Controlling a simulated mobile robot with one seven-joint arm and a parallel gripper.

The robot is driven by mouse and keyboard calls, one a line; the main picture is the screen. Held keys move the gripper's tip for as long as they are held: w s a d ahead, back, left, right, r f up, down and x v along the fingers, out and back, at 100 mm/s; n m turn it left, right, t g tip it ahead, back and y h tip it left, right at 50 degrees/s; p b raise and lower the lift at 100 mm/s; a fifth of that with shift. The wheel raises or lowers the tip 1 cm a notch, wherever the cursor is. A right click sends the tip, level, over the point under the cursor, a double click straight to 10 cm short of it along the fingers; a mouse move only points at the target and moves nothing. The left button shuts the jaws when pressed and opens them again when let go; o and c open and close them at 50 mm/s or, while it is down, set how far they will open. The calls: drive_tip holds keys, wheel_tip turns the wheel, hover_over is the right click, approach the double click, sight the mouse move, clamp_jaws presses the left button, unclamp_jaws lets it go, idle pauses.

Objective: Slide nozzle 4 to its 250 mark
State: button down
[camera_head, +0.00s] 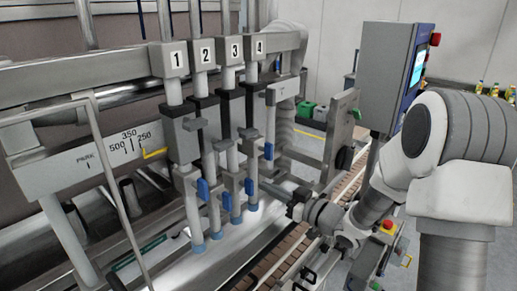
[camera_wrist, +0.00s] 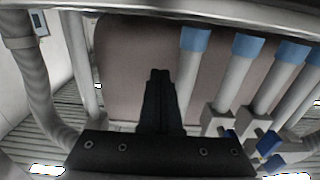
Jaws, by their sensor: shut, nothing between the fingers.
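Nozzle 4 (camera_head: 252,160) hangs below the plate marked 4 (camera_head: 259,44), the rightmost of the numbered row, with a blue tip (camera_head: 252,206). The scale plate (camera_head: 65,163) at the left bears PARK, 500, 350 and 250 marks, with 250 (camera_head: 144,138) at its right end. My gripper (camera_head: 297,203) is to the right of nozzle 4's lower end and apart from it. In the wrist view, the fingers (camera_wrist: 157,75) are shut and empty. The nearest blue-tipped tube (camera_wrist: 193,62) there stands just right of the fingers; I cannot read its number.
Nozzles 1 (camera_head: 193,215), 2 (camera_head: 212,205) and 3 (camera_head: 233,180) hang left of nozzle 4, close together. A conveyor (camera_head: 283,255) runs below. A control box (camera_head: 385,75) stands at the right. A thick hose (camera_wrist: 35,90) hangs at the left of the wrist view.

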drive_tip(key=shift+s+a, duration=0.65)
drive_tip(key=shift+s, duration=0.15)
idle(0.4)
drive_tip(key=shift+w, duration=0.1)
drive_tip(key=w+b+v, duration=0.1)
drive_tip(key=v, duration=0.7)
drive_tip(key=shift+d, duration=0.5)
idle(0.4)
